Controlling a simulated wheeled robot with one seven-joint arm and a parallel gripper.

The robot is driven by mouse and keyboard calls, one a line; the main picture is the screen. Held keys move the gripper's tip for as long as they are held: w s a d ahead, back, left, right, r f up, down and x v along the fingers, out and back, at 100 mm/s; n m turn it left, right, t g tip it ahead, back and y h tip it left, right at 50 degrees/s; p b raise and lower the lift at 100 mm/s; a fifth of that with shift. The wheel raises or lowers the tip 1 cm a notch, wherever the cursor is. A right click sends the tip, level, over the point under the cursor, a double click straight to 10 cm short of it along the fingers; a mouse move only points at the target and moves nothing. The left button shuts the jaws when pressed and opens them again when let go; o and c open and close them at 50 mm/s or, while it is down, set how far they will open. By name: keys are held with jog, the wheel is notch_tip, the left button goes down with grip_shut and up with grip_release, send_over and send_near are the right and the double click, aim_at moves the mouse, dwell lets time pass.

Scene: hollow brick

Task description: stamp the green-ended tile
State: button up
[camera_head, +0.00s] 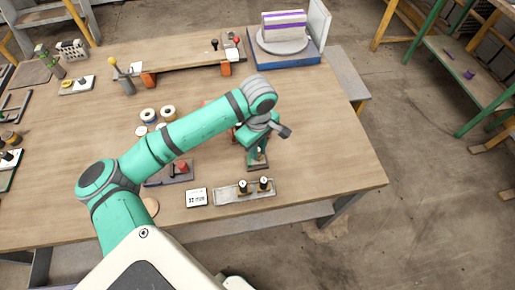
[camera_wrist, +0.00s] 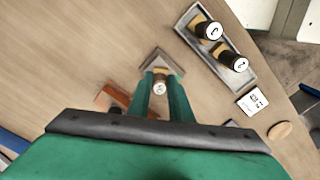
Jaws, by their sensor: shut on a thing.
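My gripper (camera_head: 257,158) points down over the right part of the table. In the wrist view my gripper (camera_wrist: 160,88) is shut on a dark stamp with a round white marked top (camera_wrist: 159,87). A small grey-brown plate (camera_wrist: 163,61) lies under the held stamp; I cannot tell whether they touch. The plate's edge also shows in the head view (camera_head: 258,167). Two similar stamps, one (camera_wrist: 208,30) and another (camera_wrist: 233,62), stand in a grey tray (camera_wrist: 191,37), which is in front of my gripper in the head view (camera_head: 228,194). I cannot make out a green-ended tile.
A white marked card (camera_head: 196,198) and a round wooden disc (camera_head: 151,206) lie left of the tray. A dark base with a red knob (camera_head: 182,168) sits partly behind my arm. A raised plank (camera_head: 190,56) stands at the back. Table right of my gripper is clear.

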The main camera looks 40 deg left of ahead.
jog(key=shift+w+f, duration=0.1)
jog(key=shift+f, duration=0.05)
jog(key=shift+f, duration=0.1)
jog(key=shift+f, duration=0.1)
dwell(0.3)
jog(key=shift+d, duration=0.1)
jog(key=shift+f, duration=0.15)
dwell(0.9)
jog(key=shift+r, duration=3.55)
